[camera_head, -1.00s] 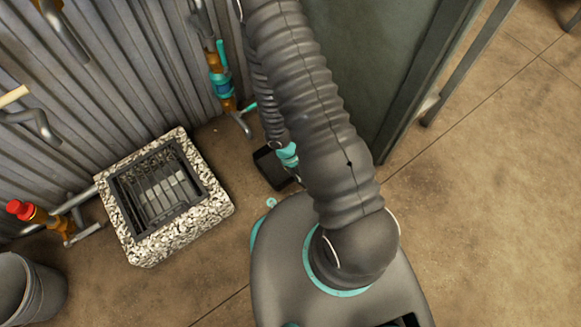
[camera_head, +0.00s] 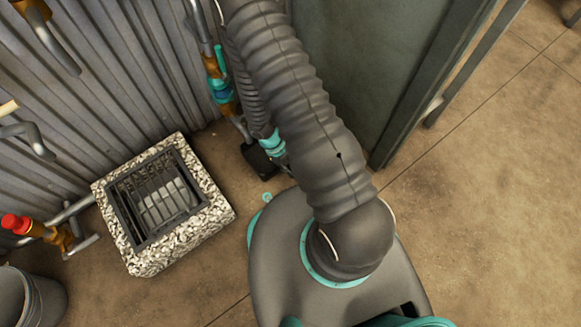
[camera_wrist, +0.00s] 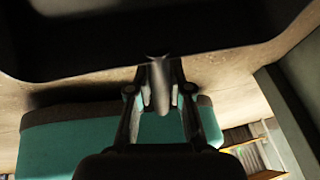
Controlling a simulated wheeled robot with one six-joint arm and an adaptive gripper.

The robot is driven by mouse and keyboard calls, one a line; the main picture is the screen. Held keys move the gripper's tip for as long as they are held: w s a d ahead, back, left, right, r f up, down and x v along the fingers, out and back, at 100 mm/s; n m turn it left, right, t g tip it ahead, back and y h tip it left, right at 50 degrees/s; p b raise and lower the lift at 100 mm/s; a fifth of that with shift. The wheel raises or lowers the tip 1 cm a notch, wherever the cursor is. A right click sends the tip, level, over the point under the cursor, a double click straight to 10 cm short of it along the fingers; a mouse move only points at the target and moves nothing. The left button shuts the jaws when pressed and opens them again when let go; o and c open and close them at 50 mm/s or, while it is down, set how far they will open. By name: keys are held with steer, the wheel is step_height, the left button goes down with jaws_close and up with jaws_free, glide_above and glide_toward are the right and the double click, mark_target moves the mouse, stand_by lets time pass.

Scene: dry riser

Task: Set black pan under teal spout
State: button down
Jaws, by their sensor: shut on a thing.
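The black pan (camera_head: 257,161) shows in the head view low at the foot of the ribbed wall, partly hidden by my arm. In the wrist view its dark underside or side (camera_wrist: 150,35) fills the top. My gripper (camera_wrist: 160,68) is shut on the pan at its near edge; the exact grip is in shadow. The teal spout (camera_head: 220,90) is a teal-banded brass valve on a grey pipe, with a grey outlet slanting down to the right. In the head view the pan appears just below that outlet; whether it touches the floor I cannot tell.
A pebbled drain box with a grate (camera_head: 217,207) stands left of the pan. A red-capped tap (camera_head: 20,224) and a grey bucket (camera_head: 42,297) are farther left. A green-grey panel (camera_head: 350,80) stands on the right. Open floor lies at right (camera_head: 480,200).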

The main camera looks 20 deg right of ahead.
steer(key=shift+d, duration=0.2)
steer(key=shift+f, duration=0.1)
steer(key=c, duration=1.1)
jaws_free()
